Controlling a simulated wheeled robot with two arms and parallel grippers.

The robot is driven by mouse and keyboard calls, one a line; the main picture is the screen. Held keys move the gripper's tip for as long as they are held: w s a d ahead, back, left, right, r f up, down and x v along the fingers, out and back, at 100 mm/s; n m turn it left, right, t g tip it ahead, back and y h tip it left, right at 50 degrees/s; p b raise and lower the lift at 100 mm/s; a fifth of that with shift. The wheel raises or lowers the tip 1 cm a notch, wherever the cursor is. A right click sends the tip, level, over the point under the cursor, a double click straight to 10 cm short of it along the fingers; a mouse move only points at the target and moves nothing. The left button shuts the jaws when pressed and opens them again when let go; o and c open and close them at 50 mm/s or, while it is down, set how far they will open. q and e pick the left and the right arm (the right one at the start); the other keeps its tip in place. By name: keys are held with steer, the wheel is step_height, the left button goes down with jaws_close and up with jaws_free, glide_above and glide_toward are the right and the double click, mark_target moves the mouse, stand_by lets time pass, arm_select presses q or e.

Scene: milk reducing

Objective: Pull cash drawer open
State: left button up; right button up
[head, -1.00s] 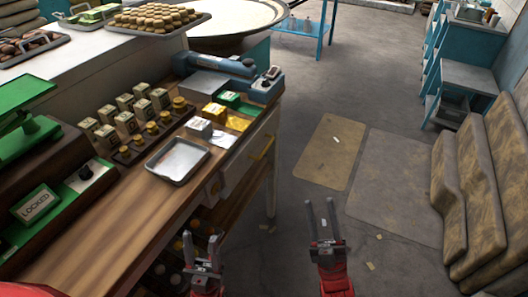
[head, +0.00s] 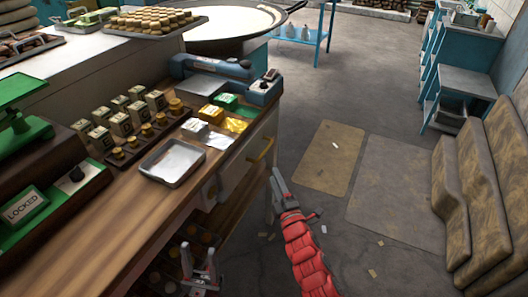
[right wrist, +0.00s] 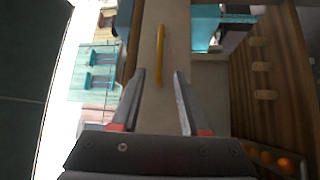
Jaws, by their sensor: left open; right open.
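The cash drawer (head: 236,170) is a pale front at the right end of the wooden counter, and it looks shut. Its brass bar handle (head: 261,150) also shows in the right wrist view (right wrist: 160,55), upright in that picture and ahead of the fingers. My right gripper (head: 276,182) is open and empty, just below and right of the handle, apart from it. In the right wrist view its two fingers (right wrist: 160,92) stand either side of the handle's line. My left gripper (head: 200,268) is open and empty, low beside the counter's front.
A lower shelf (head: 168,262) holds several round items. Open floor lies right of the drawer, with a brown mat (head: 328,160) and cushioned seats (head: 480,190).

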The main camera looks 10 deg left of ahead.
mark_target(264, 151)
steer(key=x, duration=1.1)
steer(key=shift+w+a, duration=0.15)
jaws_close()
stand_by(1.1)
